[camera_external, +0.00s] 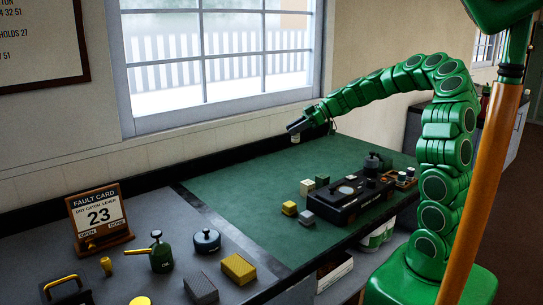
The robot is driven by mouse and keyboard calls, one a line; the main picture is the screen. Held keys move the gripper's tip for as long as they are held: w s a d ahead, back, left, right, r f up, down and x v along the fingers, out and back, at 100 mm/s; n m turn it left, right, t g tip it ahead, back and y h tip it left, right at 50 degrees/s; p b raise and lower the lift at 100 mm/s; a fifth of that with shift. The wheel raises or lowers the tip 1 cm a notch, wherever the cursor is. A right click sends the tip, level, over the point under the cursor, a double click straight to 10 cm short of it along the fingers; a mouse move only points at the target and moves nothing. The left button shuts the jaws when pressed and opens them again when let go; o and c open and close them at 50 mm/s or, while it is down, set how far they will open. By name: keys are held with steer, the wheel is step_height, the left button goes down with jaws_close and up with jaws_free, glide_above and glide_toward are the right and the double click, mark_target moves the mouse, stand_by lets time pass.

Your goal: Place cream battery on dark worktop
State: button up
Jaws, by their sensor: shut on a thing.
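My gripper (297,129) is raised over the back of the green work surface, near the window sill, and points left and down. It is shut on a small cream piece (295,139), which looks like the cream battery and hangs just under the fingertips, clear of the surface. Most of the piece is hidden by the gripper, and it is very small in view. The dark grey worktop (215,240) lies to the left of the green surface (250,190), below and left of my gripper.
On the green surface stand a black device (345,200) and yellow (289,208), grey (306,217) and cream (308,186) blocks. The dark worktop holds a fault card stand (98,218), an oil can (160,256), a round pot (207,241) and a yellow sponge-like block (238,268). Its back middle is clear.

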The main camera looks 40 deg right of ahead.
steer(key=w+a+r+n+g+y, duration=0.15)
steer(key=a+n+g, duration=0.25)
steer(key=a, duration=3.9)
steer(key=shift+w+a+f, duration=1.2)
steer(key=shift+w+f, duration=0.8)
steer(key=shift+f, duration=0.5)
steer(key=shift+w+a+f, duration=1.25)
steer(key=shift+w+f, duration=0.7)
steer(key=shift+f, duration=0.5)
steer(key=shift+w+a+f, duration=1.2)
steer(key=shift+w+f, duration=0.8)
steer(key=shift+f, duration=0.5)
steer(key=shift+f, duration=0.1)
steer(key=shift+w+a+f, duration=0.1)
steer(key=shift+w+f, duration=0.05)
steer(key=shift+f, duration=1.5)
